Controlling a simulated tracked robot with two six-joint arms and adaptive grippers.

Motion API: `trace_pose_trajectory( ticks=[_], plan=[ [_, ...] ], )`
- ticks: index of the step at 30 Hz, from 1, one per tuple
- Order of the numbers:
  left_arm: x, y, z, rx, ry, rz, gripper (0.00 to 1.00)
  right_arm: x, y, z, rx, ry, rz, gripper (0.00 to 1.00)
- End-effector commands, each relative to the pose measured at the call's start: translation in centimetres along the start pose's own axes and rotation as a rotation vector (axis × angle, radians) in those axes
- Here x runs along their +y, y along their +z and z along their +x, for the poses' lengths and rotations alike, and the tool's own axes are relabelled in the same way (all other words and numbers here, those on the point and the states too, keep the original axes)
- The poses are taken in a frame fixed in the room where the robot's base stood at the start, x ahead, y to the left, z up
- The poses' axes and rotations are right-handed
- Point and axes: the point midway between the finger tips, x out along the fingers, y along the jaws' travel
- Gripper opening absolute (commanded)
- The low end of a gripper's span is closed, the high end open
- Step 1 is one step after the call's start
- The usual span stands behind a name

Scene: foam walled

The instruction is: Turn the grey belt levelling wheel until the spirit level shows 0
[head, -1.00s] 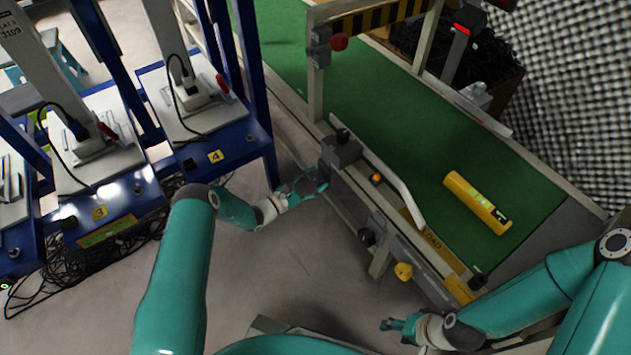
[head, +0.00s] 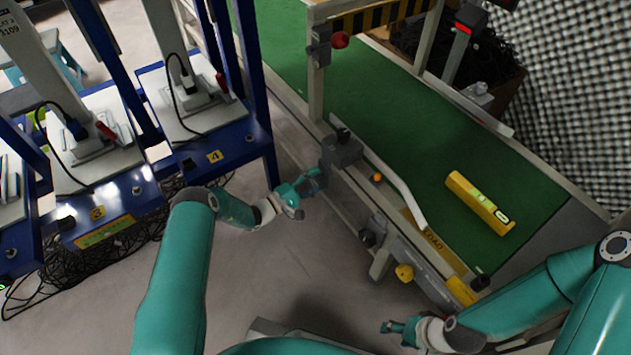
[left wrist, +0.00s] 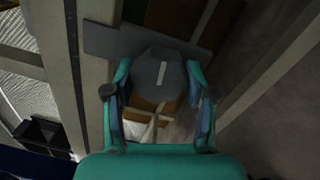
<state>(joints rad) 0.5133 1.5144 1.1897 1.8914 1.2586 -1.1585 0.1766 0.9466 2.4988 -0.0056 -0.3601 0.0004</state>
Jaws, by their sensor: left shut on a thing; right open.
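The grey belt levelling wheel (left wrist: 162,78) is faceted with a white mark and sits between my left fingers in the left wrist view. My left gripper (head: 318,181) is shut on it at the side of the belt frame; it also shows in the left wrist view (left wrist: 159,100). In the head view the gripper mostly hides the wheel. The yellow spirit level (head: 470,192) lies slantwise on the green belt (head: 405,130). Its small display (head: 502,214) is lit, but I cannot read the figure. My right gripper (head: 388,327) is open and empty, low in front of the conveyor.
A grey block (head: 342,148), an orange button (head: 377,178), a dark knob (head: 367,238) and a yellow knob (head: 404,272) are on the conveyor's side. Blue-framed stations (head: 225,140) with cables stand at left. The floor (head: 285,270) between is clear.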

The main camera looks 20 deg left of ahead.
Motion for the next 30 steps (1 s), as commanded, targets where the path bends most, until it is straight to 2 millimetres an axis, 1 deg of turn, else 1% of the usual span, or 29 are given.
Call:
trace_pose_trajectory(
  ticks=[1, 6, 12, 18, 30],
  plan=[
    [-0.55, 0.5, -0.02, -0.013, -0.008, 0.03, 0.2, 0.01, 0.0, 0.03, 0.0, 0.0, 0.0, 0.54],
    [-0.6, 0.5, -0.01, -0.02, -0.009, 0.148, 0.2, 0.01, 0.0, 0.03, 0.0, 0.0, 0.0, 0.54],
    [-0.66, 0.51, -0.01, -0.025, -0.01, 0.238, 0.2, 0.01, 0.0, 0.03, 0.0, 0.0, 0.0, 0.54],
    [-0.73, 0.54, 0.0, -0.028, -0.011, 0.277, 0.2, 0.01, 0.0, 0.04, 0.0, 0.0, 0.0, 0.54],
    [-0.81, 0.56, 0.0, -0.029, -0.013, 0.282, 0.2, 0.02, 0.0, 0.04, 0.0, 0.0, 0.0, 0.54]
  ],
)
